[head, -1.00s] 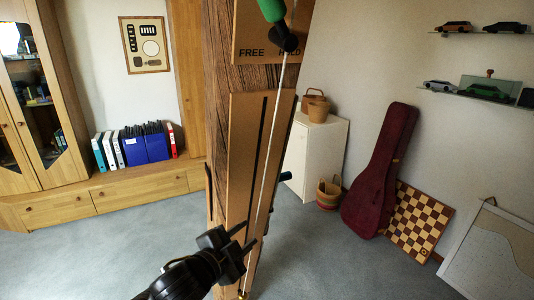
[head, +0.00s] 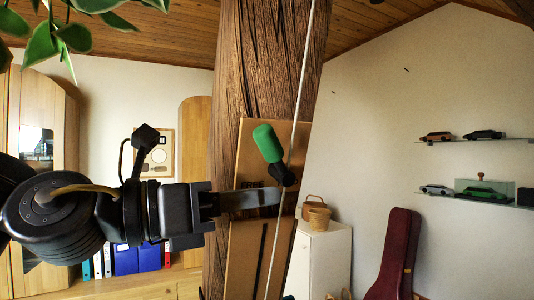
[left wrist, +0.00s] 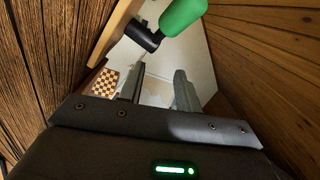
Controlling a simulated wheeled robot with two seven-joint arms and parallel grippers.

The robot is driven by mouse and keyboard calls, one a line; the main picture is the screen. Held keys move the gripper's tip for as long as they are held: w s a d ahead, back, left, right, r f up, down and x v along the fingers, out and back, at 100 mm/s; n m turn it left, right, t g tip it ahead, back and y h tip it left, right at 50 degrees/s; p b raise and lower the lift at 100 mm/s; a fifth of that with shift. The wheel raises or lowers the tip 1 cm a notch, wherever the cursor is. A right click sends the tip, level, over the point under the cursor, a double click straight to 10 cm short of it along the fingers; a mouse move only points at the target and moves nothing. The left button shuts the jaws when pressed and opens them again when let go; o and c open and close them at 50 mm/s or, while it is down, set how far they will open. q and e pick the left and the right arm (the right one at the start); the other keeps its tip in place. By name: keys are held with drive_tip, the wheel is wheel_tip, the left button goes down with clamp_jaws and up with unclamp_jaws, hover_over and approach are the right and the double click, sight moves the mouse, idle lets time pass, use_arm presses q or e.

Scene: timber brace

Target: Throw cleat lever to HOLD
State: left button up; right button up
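The cleat lever has a green grip (head: 267,143) on a black pivot (head: 285,176). It is mounted on a brown board (head: 247,150) on the timber post. The grip leans up and left, toward the FREE side. My left gripper (head: 281,196) comes in from the left, its fingers in front of the board's lower part, just below the pivot, partly covering the lettering. In the left wrist view, the fingers (left wrist: 160,82) stand apart with nothing between them, and the green grip (left wrist: 183,15) is beyond the tips. Contact cannot be told. My right gripper is not in view.
A pale rope (head: 301,85) runs down the post (head: 265,60) past the lever. A second board (head: 248,255) is below the gripper. Plant leaves (head: 75,35) hang at upper left. A white cabinet (head: 320,262) stands behind; the space right of the post is open.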

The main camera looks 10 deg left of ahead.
sight(261, 149)
use_arm(q)
drive_tip(key=s+a+r+m+t+y, duration=0.2)
drive_tip(key=s+a+r, duration=0.3)
drive_tip(key=a+r, duration=0.1)
drive_tip(key=p+x, duration=0.3)
drive_tip(key=x, duration=0.7)
drive_tip(key=shift+s+d+p, duration=0.15)
drive_tip(key=shift+s+p, duration=0.1)
drive_tip(key=shift+p, duration=0.1)
drive_tip(key=shift+w+d+f, duration=0.15)
drive_tip(key=shift+w+d, duration=0.2)
drive_tip(key=shift+w, duration=0.05)
clamp_jaws()
